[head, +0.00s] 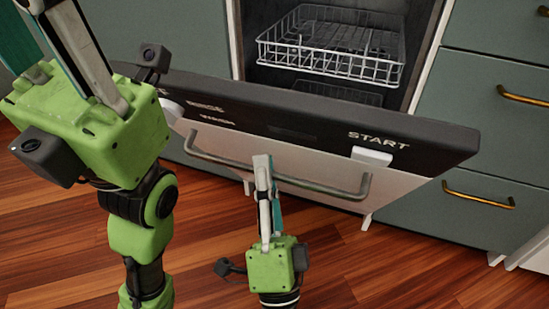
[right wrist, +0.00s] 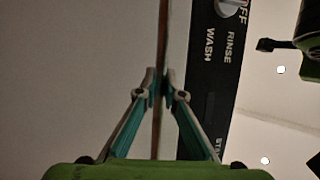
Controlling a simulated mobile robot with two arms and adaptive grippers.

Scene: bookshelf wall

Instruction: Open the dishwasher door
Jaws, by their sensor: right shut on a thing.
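The dishwasher door (head: 420,122) is tilted partly open, with a dark control panel on its top edge and a light front. Its grey bar handle (head: 325,188) runs across the front and shows as a thin upright bar in the right wrist view (right wrist: 161,35). My right gripper (head: 262,162) is shut on the handle, left of its middle; its fingertips meet around the bar in the right wrist view (right wrist: 158,84). My left gripper (head: 60,35) is raised at the upper left, near the door's left end. Its fingertips are cut off by the frame.
A wire rack (head: 330,50) sits inside the dishwasher. Green-grey drawers with brass handles (head: 480,197) stand to the right, and a cabinet front (head: 160,35) stands to the left. The wooden floor (head: 400,265) in front is clear.

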